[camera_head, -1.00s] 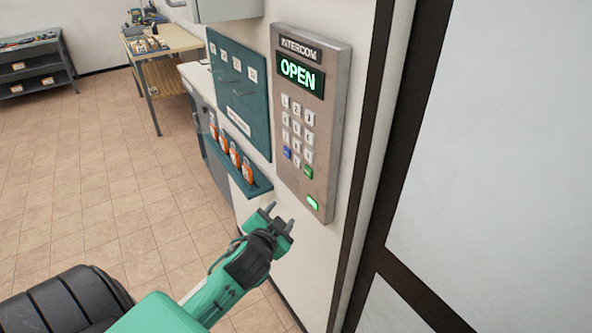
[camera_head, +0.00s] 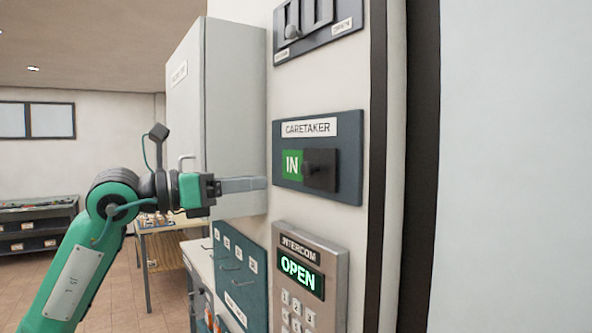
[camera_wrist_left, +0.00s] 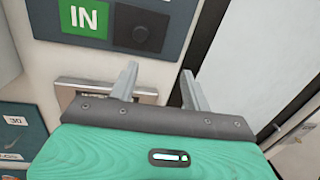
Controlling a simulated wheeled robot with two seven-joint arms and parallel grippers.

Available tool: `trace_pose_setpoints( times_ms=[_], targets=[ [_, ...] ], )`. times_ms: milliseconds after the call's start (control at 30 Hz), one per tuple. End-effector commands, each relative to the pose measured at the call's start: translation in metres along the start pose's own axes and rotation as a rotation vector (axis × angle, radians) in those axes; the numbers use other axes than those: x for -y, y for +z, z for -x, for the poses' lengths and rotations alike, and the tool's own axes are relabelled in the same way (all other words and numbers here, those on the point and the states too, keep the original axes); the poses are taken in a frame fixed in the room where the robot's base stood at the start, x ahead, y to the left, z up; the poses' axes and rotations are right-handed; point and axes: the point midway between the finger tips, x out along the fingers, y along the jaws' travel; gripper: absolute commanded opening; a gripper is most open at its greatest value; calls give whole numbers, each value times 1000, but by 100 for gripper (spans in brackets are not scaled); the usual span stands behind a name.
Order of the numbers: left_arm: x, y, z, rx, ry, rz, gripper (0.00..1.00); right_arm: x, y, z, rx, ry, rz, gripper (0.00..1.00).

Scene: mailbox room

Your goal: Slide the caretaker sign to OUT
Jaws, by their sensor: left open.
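The caretaker sign (camera_head: 348,160) is a dark blue plate on the white wall with a CARETAKER label. Its green IN field (camera_head: 292,164) shows at the left, and a dark slider with a round knob (camera_head: 309,168) covers the right part. My left gripper (camera_head: 266,184) is raised just left of the sign, apart from it and empty. In the left wrist view, the left gripper (camera_wrist_left: 160,85) is open with its two fingers apart, below the IN field (camera_wrist_left: 83,18) and the slider (camera_wrist_left: 138,28). My right gripper is not in view.
An intercom (camera_head: 340,262) reading OPEN is below the sign. Another slider panel (camera_head: 318,22) is above it. A grey cabinet (camera_head: 222,100) stands out from the wall behind my left gripper. A teal hook board (camera_head: 240,272) hangs lower left.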

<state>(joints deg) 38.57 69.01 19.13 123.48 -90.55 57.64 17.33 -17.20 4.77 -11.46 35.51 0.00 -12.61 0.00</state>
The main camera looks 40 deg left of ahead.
Motion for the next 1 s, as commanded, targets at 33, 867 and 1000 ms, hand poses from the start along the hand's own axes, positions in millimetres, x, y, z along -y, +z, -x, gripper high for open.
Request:
trace_pose_setpoints(
  times_ms=[33, 867, 1000],
  targets=[
    [-5, 9, 9, -10, 48, -33, 48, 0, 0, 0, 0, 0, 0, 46],
    [-29, 22, -74, -39, 135, -72, 48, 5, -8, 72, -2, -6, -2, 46],
    [-31, 20, -94, -39, 135, -73, 48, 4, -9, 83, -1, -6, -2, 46]
  ],
)
